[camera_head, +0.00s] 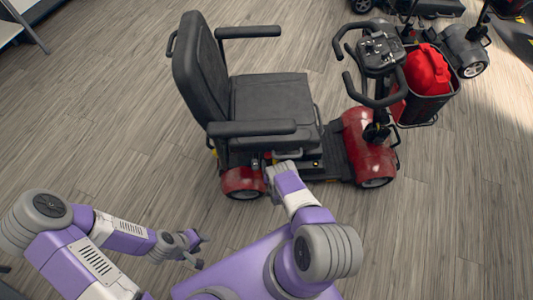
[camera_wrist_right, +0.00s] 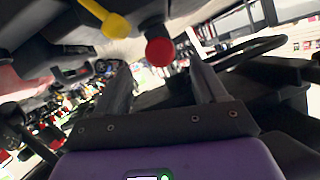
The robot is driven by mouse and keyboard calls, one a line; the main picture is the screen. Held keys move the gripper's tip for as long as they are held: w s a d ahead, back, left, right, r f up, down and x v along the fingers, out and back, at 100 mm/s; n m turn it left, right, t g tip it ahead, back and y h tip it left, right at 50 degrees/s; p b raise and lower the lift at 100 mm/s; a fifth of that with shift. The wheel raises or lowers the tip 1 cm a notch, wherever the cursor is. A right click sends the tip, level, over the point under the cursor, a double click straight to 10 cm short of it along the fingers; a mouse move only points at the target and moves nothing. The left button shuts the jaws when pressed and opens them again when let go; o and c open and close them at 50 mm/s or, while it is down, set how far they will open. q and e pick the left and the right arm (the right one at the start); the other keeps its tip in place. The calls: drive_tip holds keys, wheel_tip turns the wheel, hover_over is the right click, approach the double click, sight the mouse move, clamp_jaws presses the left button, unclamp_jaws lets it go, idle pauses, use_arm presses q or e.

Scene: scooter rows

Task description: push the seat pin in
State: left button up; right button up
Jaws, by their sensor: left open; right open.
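The scooter (camera_head: 272,100) has a black seat with armrests and a red body. In the right wrist view the seat pin, seen as a round red knob (camera_wrist_right: 159,52) on a dark stem, hangs beneath the seat. My right gripper (camera_wrist_right: 161,76) is open, and the knob appears between its two fingers near their tips. I cannot tell if they touch it. In the head view my right gripper (camera_head: 270,172) is at the scooter's near side, below the armrest, and its fingers are hard to see. My left gripper (camera_head: 196,249) is open and empty above the floor, away from the scooter.
A yellow lever (camera_wrist_right: 108,20) hangs just left of the red knob. A basket (camera_head: 425,105) with a red bag (camera_head: 427,70) is on the scooter's front. Other scooters (camera_head: 465,45) stand at the upper right. The wooden floor (camera_head: 120,110) left of the scooter is clear.

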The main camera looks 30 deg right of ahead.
sight(269, 157)
drive_tip(key=b+x, duration=0.4)
drive_tip(key=x, duration=0.2)
drive_tip(key=shift+w+d+f, duration=0.1)
drive_tip(key=shift+w+f, duration=0.05)
drive_tip(key=shift+w, duration=0.1)
drive_tip(key=shift+w+d, duration=0.1)
drive_tip(key=shift+w, duration=0.3)
clamp_jaws()
drive_tip(key=shift+d, duration=0.1)
